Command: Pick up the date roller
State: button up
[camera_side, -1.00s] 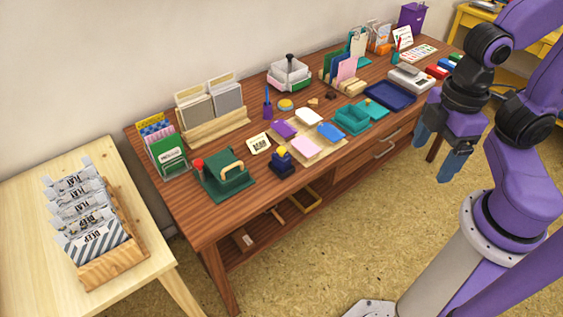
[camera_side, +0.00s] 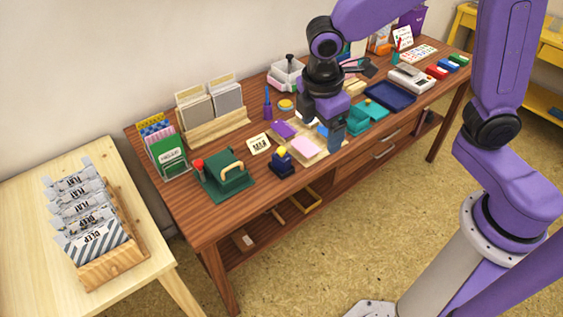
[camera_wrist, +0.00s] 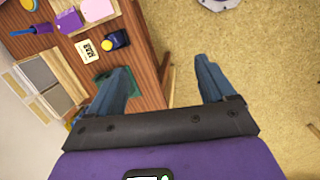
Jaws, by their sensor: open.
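A navy blue block with a yellow knob (camera_side: 282,160), which looks like the date roller, stands on the front part of the brown desk. In the wrist view the date roller (camera_wrist: 118,40) is at the upper left, outside the jaws. One finger is mostly hidden in the side view.
A dark green press with a wooden handle (camera_side: 224,176) stands left of the roller. A wooden rack with grey cards (camera_side: 212,125) is behind. Open floor lies in front of the desk.

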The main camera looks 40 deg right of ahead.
jog(key=w+a+f+n+h, duration=0.1)
jog(key=w+a+f+n, duration=0.2)
jog(key=w, duration=0.7)
jog(key=h, duration=0.1)
send_near(280, 154)
jog(key=shift+n, duration=0.4)
jog(key=x, duration=1.2)
jog(key=shift+w+d+f, duration=0.1)
jog(key=shift+w+d, duration=0.1)
jog(key=shift+w, duration=0.05)
jog(key=c, duration=1.3)
